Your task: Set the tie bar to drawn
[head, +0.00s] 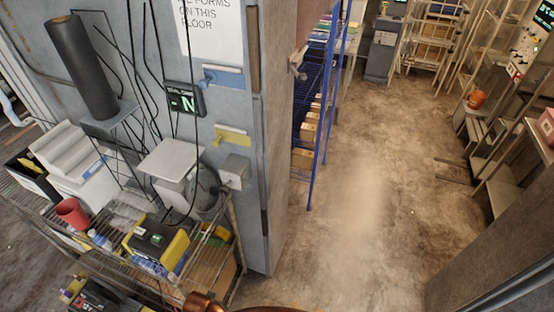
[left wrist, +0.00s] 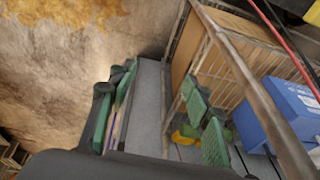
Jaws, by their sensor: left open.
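No part in view is labelled as the tie bar, and I cannot tell which it is. A blue bar-shaped fitting (head: 222,77) and a yellow bar-shaped fitting (head: 232,138) are mounted one above the other on the grey wall panel. A small metal handle-like fitting (head: 297,65) sticks out near the panel's far edge. My left gripper (left wrist: 163,118) shows in the left wrist view, with its green-padded fingers apart. A grey surface shows between the fingers, and I see nothing held. I cannot make out either gripper in the head view.
A cluttered wire shelf (head: 215,262) stands against the panel at left, with a red cup (head: 72,213) and a yellow-black device (head: 156,243). In the left wrist view a blue box (left wrist: 282,112) lies near the gripper. A blue rack (head: 318,110) stands beyond. The middle floor is clear.

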